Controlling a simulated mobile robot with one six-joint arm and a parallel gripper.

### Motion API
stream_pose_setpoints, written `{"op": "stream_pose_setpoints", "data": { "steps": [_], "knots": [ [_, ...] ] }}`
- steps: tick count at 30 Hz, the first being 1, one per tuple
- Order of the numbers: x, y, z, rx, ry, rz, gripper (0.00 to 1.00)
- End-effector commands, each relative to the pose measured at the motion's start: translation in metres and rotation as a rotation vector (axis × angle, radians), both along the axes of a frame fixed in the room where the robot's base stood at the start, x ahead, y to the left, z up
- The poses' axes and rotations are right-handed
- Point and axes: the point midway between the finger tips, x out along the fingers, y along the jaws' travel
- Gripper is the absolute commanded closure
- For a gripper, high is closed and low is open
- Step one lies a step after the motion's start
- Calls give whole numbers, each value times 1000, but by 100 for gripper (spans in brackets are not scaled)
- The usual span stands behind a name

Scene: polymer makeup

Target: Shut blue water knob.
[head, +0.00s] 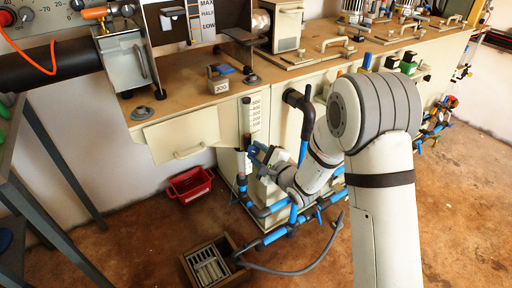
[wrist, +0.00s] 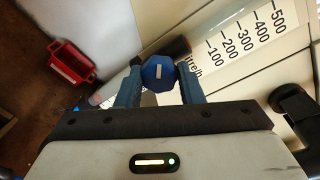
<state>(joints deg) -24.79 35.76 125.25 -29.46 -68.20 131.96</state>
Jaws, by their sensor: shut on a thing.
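The blue water knob (wrist: 159,73) is an eight-sided knob with a pale bar on its face, in the upper middle of the wrist view. My gripper (wrist: 160,82) has its two blue fingers on either side of the knob, shut on it. A clear flow tube with a printed scale (wrist: 245,38) runs beside the knob, reading 100 to 500. In the head view my gripper (head: 254,157) is at the lower end of the scaled tube (head: 250,116), at the front of the bench. The knob itself is hidden or too small to tell there.
A red bin (head: 190,185) stands on the floor by the wall; it also shows in the wrist view (wrist: 71,62). Blue-jointed pipes (head: 270,210) and a floor drain box (head: 209,262) lie low near my arm. A black bent pipe (head: 300,103) is right of the tube.

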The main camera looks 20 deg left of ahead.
Motion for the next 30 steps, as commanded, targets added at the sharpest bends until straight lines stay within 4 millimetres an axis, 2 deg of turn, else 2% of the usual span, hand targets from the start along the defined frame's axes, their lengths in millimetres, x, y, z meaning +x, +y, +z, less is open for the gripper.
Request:
{"op": "stream_pose_setpoints", "data": {
  "steps": [15,30],
  "knots": [
    [0,-3,0,310,380,-8,89],
    [0,-3,1,482,581,-8,89]
  ]
}}
